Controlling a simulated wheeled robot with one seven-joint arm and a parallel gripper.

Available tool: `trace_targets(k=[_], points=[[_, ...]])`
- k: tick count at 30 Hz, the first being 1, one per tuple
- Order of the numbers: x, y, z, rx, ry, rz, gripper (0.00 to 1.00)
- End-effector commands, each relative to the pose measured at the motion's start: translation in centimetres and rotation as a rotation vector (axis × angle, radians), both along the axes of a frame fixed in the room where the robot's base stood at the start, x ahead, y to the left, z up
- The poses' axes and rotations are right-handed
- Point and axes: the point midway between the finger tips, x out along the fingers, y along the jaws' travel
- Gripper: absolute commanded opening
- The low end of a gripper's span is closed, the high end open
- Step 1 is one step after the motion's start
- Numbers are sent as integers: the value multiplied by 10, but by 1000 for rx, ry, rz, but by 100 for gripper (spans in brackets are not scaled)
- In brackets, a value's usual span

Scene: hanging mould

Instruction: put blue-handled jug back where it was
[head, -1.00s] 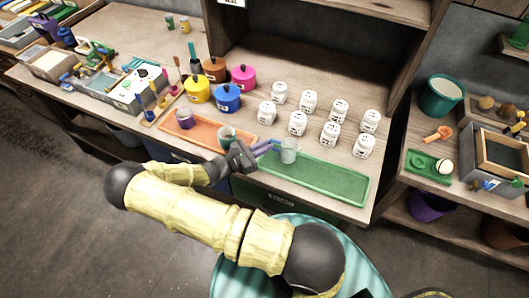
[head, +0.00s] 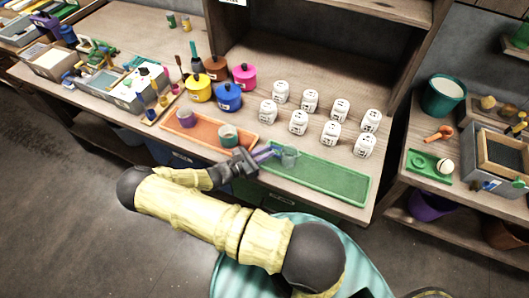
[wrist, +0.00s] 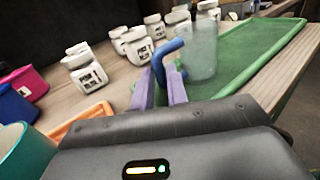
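The clear jug (head: 290,157) with its blue handle is at the left end of the green tray (head: 330,178). In the wrist view the jug (wrist: 203,52) is see-through, and its blue handle (wrist: 158,62) sits between the purple fingers of my gripper (wrist: 161,82). My gripper (head: 268,153) appears shut on the handle, coming from the left. I cannot tell whether the jug's base touches the tray or is just above it.
An orange tray (head: 205,133) to the left holds a purple cup (head: 185,118) and a teal cup (head: 228,136). Several white labelled jars (head: 298,122) stand behind the green tray. Coloured pots (head: 229,96) stand behind the orange tray. The green tray's right part is clear.

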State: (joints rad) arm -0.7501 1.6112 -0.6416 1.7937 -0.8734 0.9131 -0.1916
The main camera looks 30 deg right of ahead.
Motion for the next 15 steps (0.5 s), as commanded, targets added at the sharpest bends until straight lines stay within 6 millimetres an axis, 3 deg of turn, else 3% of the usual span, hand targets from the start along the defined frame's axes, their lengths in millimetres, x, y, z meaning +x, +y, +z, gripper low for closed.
trace_targets(k=[3, 15], points=[[0, 0, 1, 0, 0, 0, 34], [0, 1, 8, 0, 0, 2, 34]])
